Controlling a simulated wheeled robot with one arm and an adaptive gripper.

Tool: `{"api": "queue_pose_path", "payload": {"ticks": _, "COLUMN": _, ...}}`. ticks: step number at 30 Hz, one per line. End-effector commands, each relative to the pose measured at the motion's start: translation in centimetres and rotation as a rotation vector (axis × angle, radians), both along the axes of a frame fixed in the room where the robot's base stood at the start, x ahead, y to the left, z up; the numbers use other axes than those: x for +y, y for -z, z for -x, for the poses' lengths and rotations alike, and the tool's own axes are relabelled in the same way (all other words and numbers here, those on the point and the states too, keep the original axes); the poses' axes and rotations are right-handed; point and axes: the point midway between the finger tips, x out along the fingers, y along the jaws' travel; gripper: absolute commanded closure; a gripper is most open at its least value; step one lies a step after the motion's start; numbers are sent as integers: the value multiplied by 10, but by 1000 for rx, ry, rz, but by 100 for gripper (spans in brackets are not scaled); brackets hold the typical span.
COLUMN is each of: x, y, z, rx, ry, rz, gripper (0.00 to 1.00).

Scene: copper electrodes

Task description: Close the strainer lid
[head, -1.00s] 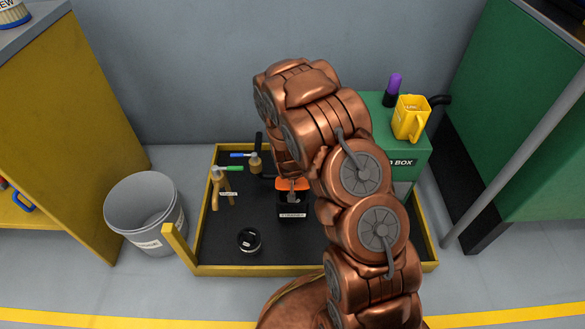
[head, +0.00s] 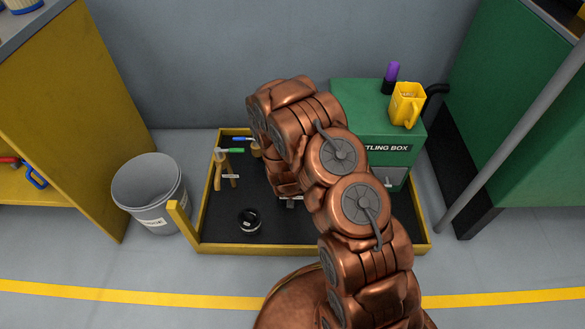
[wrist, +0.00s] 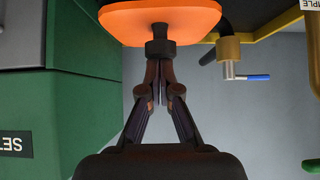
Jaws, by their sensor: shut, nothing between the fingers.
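An orange panel (wrist: 160,22), which looks like the strainer lid, fills the top middle of the wrist view. A dark knob or stub (wrist: 160,48) sticks out from it toward my gripper. My gripper (wrist: 159,78) is shut, its fingertips together right at the knob's end; I cannot tell whether they touch it. Nothing is held between the fingers. In the head view my arm hides my gripper and nearly all of the strainer; only a small pale label (head: 290,202) shows below the arm. Whether the lid is open or closed is not clear.
A yellow-edged black tray (head: 315,250) surrounds the work area. Inside are a black round pot (head: 249,220) and valves with green (head: 229,150) and blue handles. The green settling box (head: 375,125) bears a yellow jug (head: 407,104). A grey bucket (head: 150,195) stands left.

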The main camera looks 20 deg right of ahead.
Motion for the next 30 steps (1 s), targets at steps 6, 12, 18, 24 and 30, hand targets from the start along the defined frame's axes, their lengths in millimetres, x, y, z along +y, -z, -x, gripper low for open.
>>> {"api": "queue_pose_path", "payload": {"ticks": 6, "x": 4, "y": 8, "z": -1, "rx": -24, "ry": -2, "rz": 9, "gripper": 100}}
{"api": "queue_pose_path", "payload": {"ticks": 12, "x": 7, "y": 8, "z": -2, "rx": -24, "ry": -7, "rz": 9, "gripper": 100}}
{"api": "queue_pose_path", "payload": {"ticks": 18, "x": 7, "y": -3, "z": -2, "rx": -26, "ry": -6, "rz": 9, "gripper": 100}}
{"api": "queue_pose_path", "payload": {"ticks": 24, "x": 4, "y": -35, "z": -2, "rx": -27, "ry": -1, "rz": 9, "gripper": 100}}
{"api": "queue_pose_path", "payload": {"ticks": 30, "x": 16, "y": -41, "z": 29, "rx": -19, "ry": -1, "rz": 9, "gripper": 100}}
